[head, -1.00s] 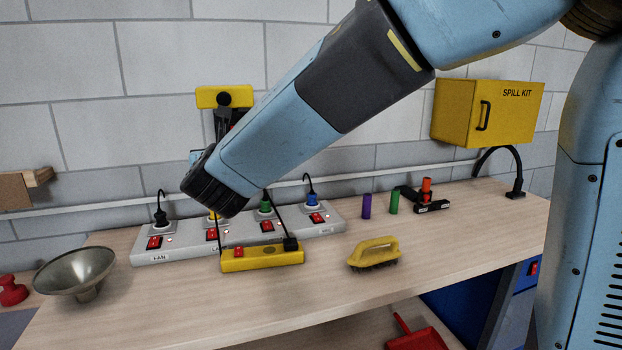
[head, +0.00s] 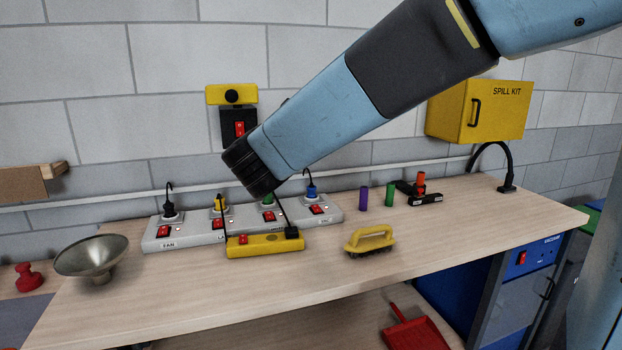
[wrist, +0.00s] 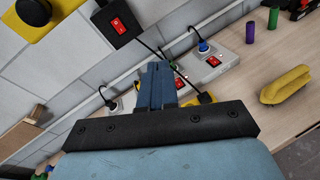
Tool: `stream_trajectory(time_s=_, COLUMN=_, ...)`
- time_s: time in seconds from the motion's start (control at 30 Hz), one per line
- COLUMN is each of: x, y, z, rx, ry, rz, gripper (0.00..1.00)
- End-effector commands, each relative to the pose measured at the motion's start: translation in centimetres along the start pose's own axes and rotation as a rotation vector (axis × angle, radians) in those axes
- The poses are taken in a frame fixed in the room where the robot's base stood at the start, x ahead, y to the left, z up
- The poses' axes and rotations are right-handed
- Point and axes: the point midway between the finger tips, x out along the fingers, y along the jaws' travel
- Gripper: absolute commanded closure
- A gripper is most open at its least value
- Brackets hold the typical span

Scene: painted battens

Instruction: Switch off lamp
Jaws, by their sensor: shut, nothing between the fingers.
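A grey power strip (head: 190,236) lies on the bench with several plugs and red rocker switches. Its left label reads FAN. The label beside it begins "LA" and is partly hidden by a yellow box (head: 265,246) in front; the red switch (head: 217,225) above it shows. A yellow plug (head: 220,204) sits behind that switch. In the wrist view my gripper (wrist: 158,68) is shut and empty, its fingers over part of the strip. In the head view my wrist hangs above the strip and its fingers are hidden. No lit lamp head is clearly visible.
A wall box with a red switch (head: 239,129) hangs behind my wrist. The yellow box has its own red switch and dark cords. A metal bowl (head: 92,256), a brush (head: 370,241) and coloured cylinders stand on the bench. The front right of the bench is clear.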

Motion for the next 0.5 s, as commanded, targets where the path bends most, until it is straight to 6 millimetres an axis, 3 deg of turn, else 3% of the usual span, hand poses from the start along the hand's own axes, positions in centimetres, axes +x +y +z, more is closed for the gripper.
stream_trajectory(time_s=0.17, x=-0.4, y=-7.4, z=2.2, rx=0.237, ry=0.008, rz=-0.187, gripper=1.00)
stream_trajectory(time_s=0.27, x=-1.5, y=-12.8, z=3.2, rx=0.437, ry=0.006, rz=-0.329, gripper=1.00)
stream_trajectory(time_s=0.4, x=-4.1, y=-19.9, z=3.7, rx=0.743, ry=-0.013, rz=-0.527, gripper=1.00)
stream_trajectory(time_s=0.5, x=-6.5, y=-24.2, z=3.4, rx=0.969, ry=-0.036, rz=-0.658, gripper=1.00)
